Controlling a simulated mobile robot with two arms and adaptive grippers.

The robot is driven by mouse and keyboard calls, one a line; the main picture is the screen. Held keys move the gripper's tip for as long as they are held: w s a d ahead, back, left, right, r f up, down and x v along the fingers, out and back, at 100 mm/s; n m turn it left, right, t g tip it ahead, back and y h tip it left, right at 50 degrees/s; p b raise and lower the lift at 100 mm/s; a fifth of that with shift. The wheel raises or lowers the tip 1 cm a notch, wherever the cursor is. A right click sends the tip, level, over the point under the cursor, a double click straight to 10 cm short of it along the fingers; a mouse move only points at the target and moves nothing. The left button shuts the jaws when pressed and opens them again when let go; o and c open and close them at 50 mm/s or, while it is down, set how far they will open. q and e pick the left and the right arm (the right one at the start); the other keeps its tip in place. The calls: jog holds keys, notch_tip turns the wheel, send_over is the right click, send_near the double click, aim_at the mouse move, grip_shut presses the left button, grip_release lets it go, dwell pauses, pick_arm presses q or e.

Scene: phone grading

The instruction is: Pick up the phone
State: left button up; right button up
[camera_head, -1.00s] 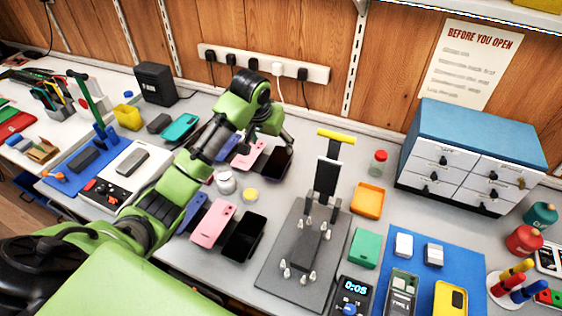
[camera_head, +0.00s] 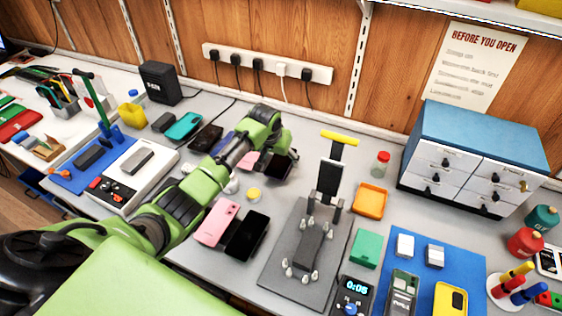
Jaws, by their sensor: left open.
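Several phones lie flat on the grey bench, and I cannot tell which one the task means. In the front row are a pink phone (camera_head: 216,222) and a black phone (camera_head: 247,237). Behind them, a second dark phone (camera_head: 276,168) and a pink one (camera_head: 249,159) are partly covered by my left arm. Another dark phone (camera_head: 205,138) lies further left beside a teal one (camera_head: 183,126). My left gripper (camera_head: 288,152) is open, low over the dark phone of the back row; whether it touches is unclear. My right gripper is not in view.
A grey stand with a clamp plate (camera_head: 282,277) and yellow handle stands right of the phones. An orange tray (camera_head: 370,200) and blue-topped drawers (camera_head: 475,150) are further right. A power strip (camera_head: 267,64) runs along the wall.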

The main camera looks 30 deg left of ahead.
pick_arm(q)
jog(key=shift+w+f, duration=0.1)
jog(key=shift+f, duration=0.15)
jog(key=c, duration=1.3)
